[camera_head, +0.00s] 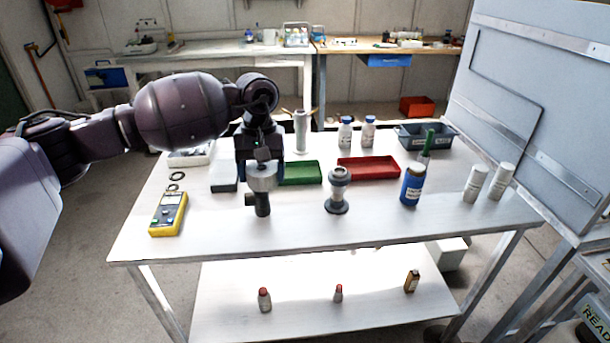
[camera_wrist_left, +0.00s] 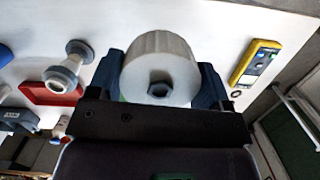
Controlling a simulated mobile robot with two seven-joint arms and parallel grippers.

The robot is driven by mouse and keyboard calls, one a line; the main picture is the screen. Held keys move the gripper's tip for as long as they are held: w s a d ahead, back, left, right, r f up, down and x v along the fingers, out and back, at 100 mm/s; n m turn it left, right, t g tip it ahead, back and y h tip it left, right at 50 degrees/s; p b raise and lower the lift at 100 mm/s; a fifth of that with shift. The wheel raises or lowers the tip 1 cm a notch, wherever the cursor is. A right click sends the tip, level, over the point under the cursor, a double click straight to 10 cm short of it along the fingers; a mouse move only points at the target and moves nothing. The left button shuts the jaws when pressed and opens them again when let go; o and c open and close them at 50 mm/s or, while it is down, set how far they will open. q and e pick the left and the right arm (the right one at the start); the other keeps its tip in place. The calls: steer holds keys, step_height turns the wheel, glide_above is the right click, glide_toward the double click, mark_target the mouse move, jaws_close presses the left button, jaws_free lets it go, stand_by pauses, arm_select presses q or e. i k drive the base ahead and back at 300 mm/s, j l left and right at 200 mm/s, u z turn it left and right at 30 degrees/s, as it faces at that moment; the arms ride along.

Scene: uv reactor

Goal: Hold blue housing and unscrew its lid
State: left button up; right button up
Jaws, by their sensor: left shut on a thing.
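My left gripper (camera_head: 262,172) comes down over the near left part of the table. In the left wrist view, its dark blue fingers (camera_wrist_left: 160,85) are shut on both sides of a pale round lid-like part (camera_wrist_left: 155,58) with a hex piece in its middle. In the head view this pale part (camera_head: 262,180) has a dark stub below it; whether it touches the table is unclear. No blue housing is clearly seen under it. My right gripper is out of view.
A grey flanged fitting (camera_head: 338,188) stands right of the gripper. Green (camera_head: 300,173) and red (camera_head: 368,168) trays lie behind. A yellow meter (camera_head: 168,215) lies left. White bottles (camera_head: 475,184) stand at the right. The table's front strip (camera_head: 300,235) is clear.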

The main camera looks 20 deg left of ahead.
mark_target(412, 187)
steer(key=i, duration=0.95)
